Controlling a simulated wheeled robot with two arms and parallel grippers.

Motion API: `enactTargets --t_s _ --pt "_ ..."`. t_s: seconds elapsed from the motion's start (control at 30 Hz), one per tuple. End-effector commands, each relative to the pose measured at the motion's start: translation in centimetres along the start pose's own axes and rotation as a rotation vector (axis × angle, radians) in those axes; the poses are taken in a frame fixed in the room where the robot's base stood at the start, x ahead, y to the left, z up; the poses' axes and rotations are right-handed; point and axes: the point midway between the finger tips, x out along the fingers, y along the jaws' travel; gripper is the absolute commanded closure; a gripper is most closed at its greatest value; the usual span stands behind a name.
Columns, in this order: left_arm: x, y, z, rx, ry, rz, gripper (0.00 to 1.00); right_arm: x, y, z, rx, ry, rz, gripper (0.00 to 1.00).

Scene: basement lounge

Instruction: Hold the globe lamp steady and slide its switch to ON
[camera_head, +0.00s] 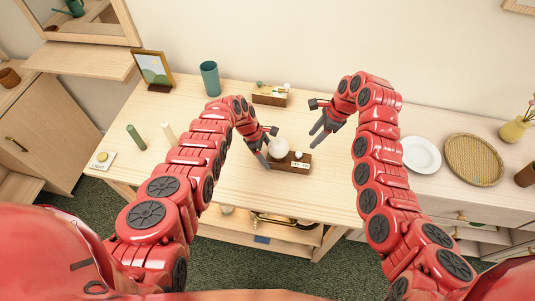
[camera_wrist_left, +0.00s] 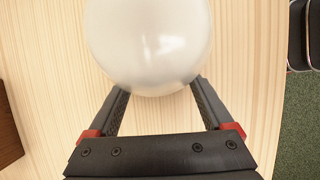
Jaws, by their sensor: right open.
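The globe lamp has a round white globe (camera_head: 278,147) on a dark wooden base (camera_head: 296,164) with a small pale plate on its front; it stands on the table. The switch position is too small to tell. My left gripper (camera_head: 266,150) is at the globe's left side. In the left wrist view, the globe (camera_wrist_left: 150,45) fills the upper middle, and the left gripper (camera_wrist_left: 160,90) has its fingers spread near the globe's lower edge; the globe hides their tips. My right gripper (camera_head: 318,131) is open and empty, above and right of the lamp.
Behind the lamp stand another wooden-based object (camera_head: 270,97) and a teal cup (camera_head: 209,78). A picture frame (camera_head: 153,70), a green candle (camera_head: 136,137) and a cream candle (camera_head: 168,134) are at left. A white plate (camera_head: 421,154) and a woven tray (camera_head: 474,159) lie at right.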

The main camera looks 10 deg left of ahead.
Motion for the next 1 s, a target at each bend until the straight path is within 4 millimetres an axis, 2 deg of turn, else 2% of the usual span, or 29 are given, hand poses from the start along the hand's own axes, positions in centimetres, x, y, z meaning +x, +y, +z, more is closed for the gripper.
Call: enactTargets --t_s 0.03,0.3,0.4,0.57,0.67,0.77,1.0 --pt "-0.01 0.0 -0.01 0.0 0.0 0.0 0.31 0.0 0.0 0.0 0.0 0.0 0.0 0.5" --pt "-0.02 0.01 -0.01 0.0 0.0 0.0 0.79 0.0 0.0 0.0 0.0 0.0 0.0 0.5" --pt "-0.02 0.0 -0.01 0.0 0.0 0.0 0.94 0.0 0.0 0.0 0.0 0.0 0.0 0.52" --pt "-0.02 0.0 -0.01 0.0 0.0 0.0 0.94 0.0 0.0 0.06 -0.054 0.0 0.0 0.81" --pt "-0.02 0.0 -0.01 0.0 0.0 0.0 0.94 -0.02 -0.01 0.18 -0.188 0.0 0.0 0.99" --pt "-0.02 0.0 -0.01 0.0 0.0 0.0 0.94 -0.03 -0.02 0.38 -0.41 -0.001 0.001 1.0" --pt "-0.02 0.0 -0.02 0.0 0.0 0.0 0.94 -0.07 -0.04 0.96 -1.077 -0.003 0.002 1.0"
